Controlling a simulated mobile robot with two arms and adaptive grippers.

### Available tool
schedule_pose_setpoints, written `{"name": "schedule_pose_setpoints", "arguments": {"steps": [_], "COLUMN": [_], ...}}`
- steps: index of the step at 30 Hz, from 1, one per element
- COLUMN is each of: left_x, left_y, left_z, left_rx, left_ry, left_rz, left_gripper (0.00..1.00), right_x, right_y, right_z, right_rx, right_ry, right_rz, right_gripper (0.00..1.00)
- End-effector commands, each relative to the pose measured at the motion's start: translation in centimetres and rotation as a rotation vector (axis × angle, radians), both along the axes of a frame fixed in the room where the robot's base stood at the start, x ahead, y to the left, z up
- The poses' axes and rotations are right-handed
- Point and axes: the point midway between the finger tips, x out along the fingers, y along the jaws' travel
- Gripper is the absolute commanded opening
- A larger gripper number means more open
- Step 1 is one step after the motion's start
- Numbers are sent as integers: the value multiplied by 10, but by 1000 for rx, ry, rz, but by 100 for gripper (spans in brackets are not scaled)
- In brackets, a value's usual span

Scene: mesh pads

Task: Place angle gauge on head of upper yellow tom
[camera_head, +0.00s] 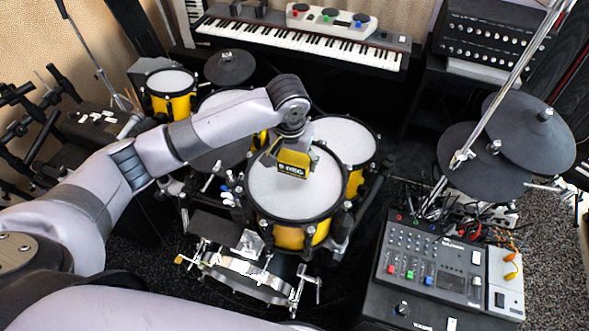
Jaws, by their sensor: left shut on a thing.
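The angle gauge (293,164) is a small yellow box with dark lettering. My left gripper (298,148) is shut on it, over the front yellow tom's white head (280,195). I cannot tell whether the gauge touches that head. A second yellow tom (347,140) stands just behind on the right, and a small yellow tom (171,82) stands at the upper left. Another white-headed drum (217,101) is partly hidden behind my left arm. My right gripper is not in view.
A keyboard (300,42) lies along the back. Dark cymbal pads (490,150) and a chrome stand (510,80) rise on the right. A mixer (430,262) sits at the lower right. A snare-like drum (250,275) stands in front of the toms.

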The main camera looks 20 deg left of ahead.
Motion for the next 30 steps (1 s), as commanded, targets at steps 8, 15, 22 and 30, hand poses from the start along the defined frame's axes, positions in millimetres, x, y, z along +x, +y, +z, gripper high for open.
{"name": "schedule_pose_setpoints", "arguments": {"steps": [8,15,22,30], "left_x": [-1,0,0,0], "left_y": [0,0,0,0], "left_z": [-31,-50,-50,-53], "left_rx": [1,-1,-1,0], "left_ry": [3,0,0,0], "left_rz": [0,0,0,0], "left_gripper": [37,37,37,78], "right_x": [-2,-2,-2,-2], "right_y": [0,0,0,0], "right_z": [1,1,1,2], "right_rx": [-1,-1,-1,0], "right_ry": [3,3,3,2], "right_rz": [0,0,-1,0], "right_gripper": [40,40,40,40]}}
